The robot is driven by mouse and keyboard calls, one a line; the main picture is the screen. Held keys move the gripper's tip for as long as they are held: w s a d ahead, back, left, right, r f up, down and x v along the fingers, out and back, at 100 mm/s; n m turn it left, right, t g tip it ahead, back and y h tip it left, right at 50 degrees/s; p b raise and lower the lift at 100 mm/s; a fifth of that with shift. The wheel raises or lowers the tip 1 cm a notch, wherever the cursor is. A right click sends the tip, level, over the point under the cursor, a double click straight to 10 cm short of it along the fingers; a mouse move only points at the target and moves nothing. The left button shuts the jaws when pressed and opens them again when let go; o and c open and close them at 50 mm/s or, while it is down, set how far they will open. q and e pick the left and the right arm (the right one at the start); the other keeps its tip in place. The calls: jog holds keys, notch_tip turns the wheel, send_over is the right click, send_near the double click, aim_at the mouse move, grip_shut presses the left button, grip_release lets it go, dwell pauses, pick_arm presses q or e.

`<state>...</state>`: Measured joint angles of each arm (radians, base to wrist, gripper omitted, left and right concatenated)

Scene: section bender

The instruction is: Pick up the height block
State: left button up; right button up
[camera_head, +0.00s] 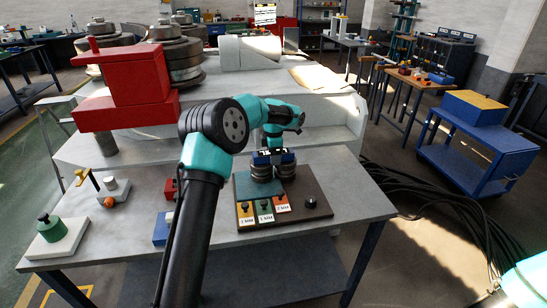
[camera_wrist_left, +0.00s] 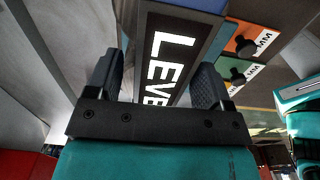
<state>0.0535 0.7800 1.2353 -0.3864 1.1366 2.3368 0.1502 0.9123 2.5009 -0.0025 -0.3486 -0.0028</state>
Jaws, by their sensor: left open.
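The likely height blocks are small labelled plates with dark knobs on a dark board (camera_head: 318,197): a yellow plate (camera_head: 245,221), a green plate (camera_head: 264,217) and an orange plate (camera_head: 282,208). In the left wrist view, an orange plate (camera_wrist_left: 243,33) and a green plate (camera_wrist_left: 237,75) lie right of the jaws. My left gripper (camera_head: 274,160) hangs over the back of the board, behind the plates. It is open; in the wrist view a black face lettered "LEVE" (camera_wrist_left: 172,60) shows between the fingers (camera_wrist_left: 158,85). Contact cannot be told. My right gripper is out of view.
Dark round discs (camera_head: 262,172) stand at the board's back. A red block (camera_head: 130,90) and heavy rollers (camera_head: 184,60) stand behind left. A green knob on a white base (camera_head: 55,238) is front left. Bare grey table (camera_head: 330,225) lies in front of the board.

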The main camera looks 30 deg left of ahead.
pick_arm(q)
jog(key=shift+f, duration=0.1)
dwell(0.4)
grip_shut()
dwell(0.5)
jog(key=shift+r, duration=1.55)
jog(key=shift+s+r, duration=0.1)
jog(key=shift+r, duration=0.2)
jog(key=s+d+r, duration=0.1)
jog(key=s+d, duration=0.6)
jog(key=s, duration=0.7)
jog(key=shift+d+r, duration=0.15)
